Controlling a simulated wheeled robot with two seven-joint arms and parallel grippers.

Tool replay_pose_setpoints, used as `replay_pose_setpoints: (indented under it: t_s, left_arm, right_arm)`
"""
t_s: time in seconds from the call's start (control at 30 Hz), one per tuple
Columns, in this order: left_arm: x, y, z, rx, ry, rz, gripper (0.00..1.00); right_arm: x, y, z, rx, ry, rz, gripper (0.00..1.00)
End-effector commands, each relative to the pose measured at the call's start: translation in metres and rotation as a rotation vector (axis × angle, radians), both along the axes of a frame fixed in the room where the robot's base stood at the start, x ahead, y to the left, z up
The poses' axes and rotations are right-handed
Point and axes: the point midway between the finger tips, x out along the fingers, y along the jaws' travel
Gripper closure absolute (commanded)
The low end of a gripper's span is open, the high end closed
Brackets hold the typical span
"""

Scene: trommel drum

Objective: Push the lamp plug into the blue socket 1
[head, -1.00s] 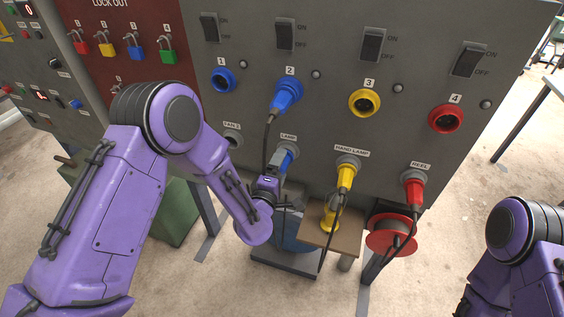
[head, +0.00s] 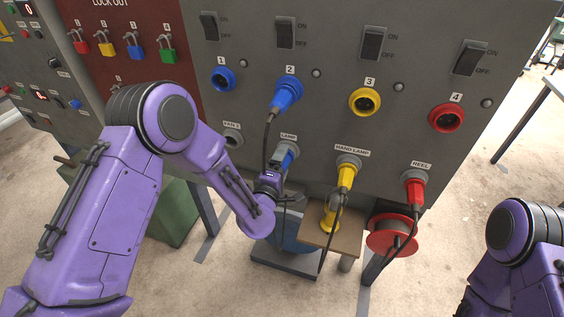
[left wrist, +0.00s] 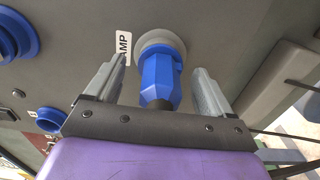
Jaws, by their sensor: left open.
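The blue lamp plug (head: 289,152) sits in the grey holder under the LAMP label, low on the panel. My left gripper (head: 279,173) is at this plug, partly hiding it. In the left wrist view the plug (left wrist: 160,78) stands between the two fingers of my left gripper (left wrist: 158,86), with visible gaps on both sides. The jaws are open. Blue socket 1 (head: 222,79) is empty, up and left of the plug under its switch. My right gripper is out of view; only part of that arm shows at the lower right.
A blue plug (head: 286,95) with a hanging cable is in socket 2, just above the lamp holder. Yellow socket 3 (head: 364,102) and red socket 4 (head: 446,118) are empty. Yellow (head: 346,177) and red (head: 413,189) plugs sit in holders to the right. Padlocks (head: 135,52) hang at left.

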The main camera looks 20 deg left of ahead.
Motion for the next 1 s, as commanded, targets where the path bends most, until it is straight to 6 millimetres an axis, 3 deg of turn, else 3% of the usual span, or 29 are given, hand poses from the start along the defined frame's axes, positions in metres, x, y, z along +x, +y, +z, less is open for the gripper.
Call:
replay_pose_setpoints:
  t_s: [0.67, 0.9, 0.93, 1.0]
  left_arm:
    - [0.0003, 0.0000, 0.0002, 0.001, -0.001, 0.000, 0.17]
    - [0.0002, 0.0000, 0.0001, 0.000, -0.001, 0.000, 0.92]
    - [0.0002, 0.0000, 0.0001, 0.000, -0.001, 0.000, 1.00]
    - [0.0002, -0.0001, 0.0004, 0.000, -0.002, 0.000, 1.00]
  right_arm:
    - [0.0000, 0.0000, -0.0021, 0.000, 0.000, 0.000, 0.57]
    - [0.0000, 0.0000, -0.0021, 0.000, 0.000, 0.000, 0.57]
    - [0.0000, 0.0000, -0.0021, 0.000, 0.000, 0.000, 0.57]
    - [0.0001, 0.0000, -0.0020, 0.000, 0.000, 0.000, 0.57]
